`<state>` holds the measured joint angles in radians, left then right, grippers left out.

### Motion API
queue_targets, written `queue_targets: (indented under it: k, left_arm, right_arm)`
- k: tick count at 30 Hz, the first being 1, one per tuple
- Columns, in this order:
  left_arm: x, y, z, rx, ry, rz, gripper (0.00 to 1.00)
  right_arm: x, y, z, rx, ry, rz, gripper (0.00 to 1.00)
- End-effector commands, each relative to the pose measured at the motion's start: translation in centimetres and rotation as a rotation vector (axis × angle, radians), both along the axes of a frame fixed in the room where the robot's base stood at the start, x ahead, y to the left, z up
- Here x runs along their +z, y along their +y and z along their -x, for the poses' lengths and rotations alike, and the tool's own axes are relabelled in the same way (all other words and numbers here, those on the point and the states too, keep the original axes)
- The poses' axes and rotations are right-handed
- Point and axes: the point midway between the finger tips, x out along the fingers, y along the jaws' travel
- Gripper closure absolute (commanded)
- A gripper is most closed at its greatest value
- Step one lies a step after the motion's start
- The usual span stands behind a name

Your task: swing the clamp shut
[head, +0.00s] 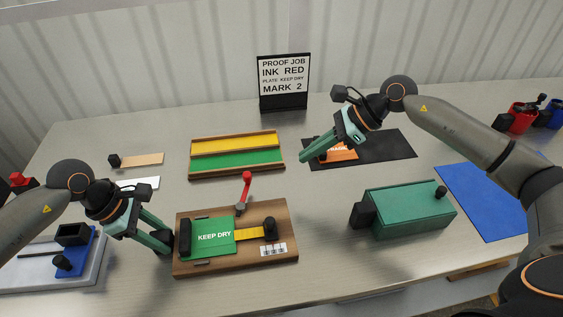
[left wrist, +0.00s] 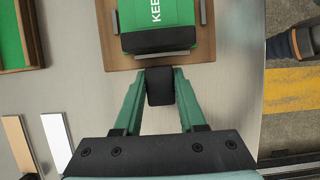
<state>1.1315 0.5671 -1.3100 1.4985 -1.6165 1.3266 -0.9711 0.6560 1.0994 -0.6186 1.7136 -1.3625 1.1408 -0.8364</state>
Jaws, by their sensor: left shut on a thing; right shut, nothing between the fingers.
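The clamp is a red-tipped lever (head: 246,185) at the far edge of a brown wooden board (head: 285,215). It stands up and away from the board. A green KEEP DRY plate (head: 214,237) and a yellow strip lie on the board; the plate also shows in the left wrist view (left wrist: 157,14). My left gripper (head: 166,246) is shut on a black block (left wrist: 160,86) at the board's left edge. My right gripper (head: 303,158) is shut and empty, in the air beyond the board to the right, near an orange plate (head: 342,151) on a black mat.
A yellow and green tray (head: 237,173) lies behind the board. A teal box (head: 410,210) with black knobs stands to the right. A blue mat (head: 485,205) lies farther right. A sign (head: 284,80) reads INK RED, KEEP DRY, MARK 2. Bare table lies between board and teal box.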

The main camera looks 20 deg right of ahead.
Motion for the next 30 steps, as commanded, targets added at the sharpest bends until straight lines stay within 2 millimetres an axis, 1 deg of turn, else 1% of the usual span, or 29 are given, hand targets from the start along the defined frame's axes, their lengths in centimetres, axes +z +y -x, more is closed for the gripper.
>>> queue_targets:
  k: [1, 4, 12, 13, 21, 22, 30]
  left_arm:
    - [0.07, -0.01, -0.04, 0.001, -0.001, 0.002, 1.00]
    - [0.08, -0.01, -0.05, 0.001, -0.001, 0.002, 1.00]
    - [0.09, -0.01, -0.05, 0.002, -0.001, 0.002, 1.00]
    - [0.09, -0.01, -0.05, 0.002, -0.001, 0.002, 0.58]
    - [0.05, 0.01, -0.03, 0.001, 0.000, 0.001, 0.28]
    - [0.05, 0.01, -0.03, 0.001, 0.000, 0.001, 0.25]
    - [0.16, 0.07, -0.05, 0.000, -0.001, 0.000, 0.25]
  right_arm:
    - [0.36, -0.38, 0.11, -0.001, 0.000, 0.001, 1.00]
    - [0.79, -0.69, 0.23, 0.000, -0.002, 0.000, 1.00]
    - [0.90, -0.79, 0.26, 0.000, -0.002, 0.000, 1.00]
    - [0.90, -0.79, 0.26, 0.000, -0.002, 0.000, 1.00]
    - [0.86, -0.78, 0.25, -0.001, -0.001, 0.000, 1.00]
    - [0.86, -0.78, 0.25, -0.001, -0.001, 0.000, 1.00]
    - [0.84, -0.78, 0.25, -0.001, -0.001, 0.000, 1.00]
